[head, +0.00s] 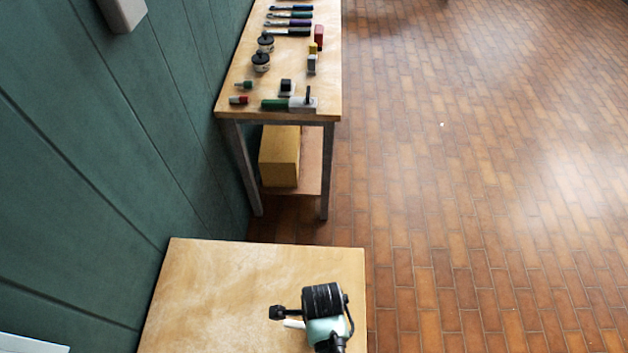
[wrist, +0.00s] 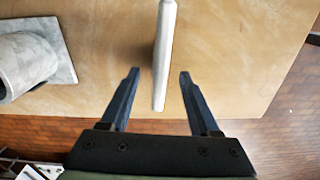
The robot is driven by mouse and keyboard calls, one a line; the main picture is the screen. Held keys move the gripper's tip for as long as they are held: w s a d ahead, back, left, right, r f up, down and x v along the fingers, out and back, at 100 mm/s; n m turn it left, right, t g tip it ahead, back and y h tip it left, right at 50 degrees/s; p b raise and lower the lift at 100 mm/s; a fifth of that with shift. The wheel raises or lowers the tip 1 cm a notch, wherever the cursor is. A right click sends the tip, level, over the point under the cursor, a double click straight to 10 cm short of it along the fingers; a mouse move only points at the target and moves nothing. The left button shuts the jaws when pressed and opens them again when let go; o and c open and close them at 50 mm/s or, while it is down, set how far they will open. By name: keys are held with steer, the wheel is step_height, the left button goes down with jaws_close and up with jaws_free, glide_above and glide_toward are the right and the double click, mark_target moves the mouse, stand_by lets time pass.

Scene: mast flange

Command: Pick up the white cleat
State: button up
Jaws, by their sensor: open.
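The white cleat (wrist: 163,50) is a slim pale bar on the light wooden table, running from the top edge of the wrist view down to between my fingers. In the head view a short white piece (head: 294,324), seemingly the cleat, shows beside my arm. My gripper (wrist: 159,74) is open, with one dark blue finger on each side of the cleat's near end in the picture. Gaps show on both sides. How far the fingertips are above the table is unclear.
A grey round flange on a square plate (wrist: 62,52) stands at the left in the wrist view. The near table (head: 220,290) is otherwise bare on its left. A far workbench (head: 325,85) carries tools and small parts. A green wall (head: 90,150) borders the left.

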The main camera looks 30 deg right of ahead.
steer(key=shift+f, duration=1.05)
jaws_close()
